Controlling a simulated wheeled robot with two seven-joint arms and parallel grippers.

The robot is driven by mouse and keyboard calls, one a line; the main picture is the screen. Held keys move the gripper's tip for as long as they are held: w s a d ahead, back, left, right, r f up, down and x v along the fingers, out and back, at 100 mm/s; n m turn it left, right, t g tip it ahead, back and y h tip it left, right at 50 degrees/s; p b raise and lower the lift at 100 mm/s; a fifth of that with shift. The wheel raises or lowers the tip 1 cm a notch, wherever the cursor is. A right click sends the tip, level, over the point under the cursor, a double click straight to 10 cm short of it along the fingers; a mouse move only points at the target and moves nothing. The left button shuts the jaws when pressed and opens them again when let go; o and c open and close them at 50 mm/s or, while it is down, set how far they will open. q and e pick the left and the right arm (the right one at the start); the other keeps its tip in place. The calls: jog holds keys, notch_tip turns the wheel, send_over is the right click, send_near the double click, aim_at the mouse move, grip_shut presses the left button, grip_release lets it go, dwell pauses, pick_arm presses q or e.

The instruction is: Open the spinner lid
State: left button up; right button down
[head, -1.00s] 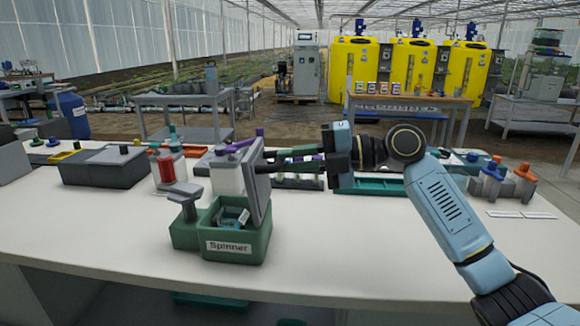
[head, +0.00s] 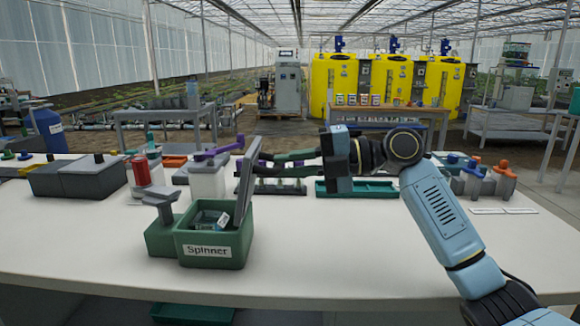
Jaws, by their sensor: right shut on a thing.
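The spinner (head: 182,247) is a green box with a "Spinner" label on its front, standing on the white bench. Its grey lid (head: 244,182) stands raised, roughly upright, at the right side of the box. The box is open at the top, and small grey-teal items (head: 211,219) show inside. My right gripper (head: 267,164) reaches in from the right, its dark fingers shut on the upper part of the lid. The fingertips are partly hard to make out there. My left gripper is not in view.
The white bench (head: 330,250) is clear in front and to the right of the spinner. A red cylinder (head: 141,172), a white container (head: 207,180) and dark boxes (head: 92,178) stand behind and left. A green tray (head: 375,188) lies behind my right arm.

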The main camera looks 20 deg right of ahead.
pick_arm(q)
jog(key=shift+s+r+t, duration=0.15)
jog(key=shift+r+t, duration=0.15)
pick_arm(e)
jog(key=shift+a+f, duration=0.2)
jog(key=shift+f, duration=0.7)
jog(key=c, duration=1.8)
grip_release()
jog(key=o, duration=0.4)
jog(key=shift+w+a, duration=0.15)
jog(key=shift+w, duration=0.05)
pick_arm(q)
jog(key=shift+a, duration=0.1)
pick_arm(e)
jog(key=shift+r, duration=0.15)
jog(key=shift+s+d+r, duration=0.1)
jog(key=shift+d, duration=0.15)
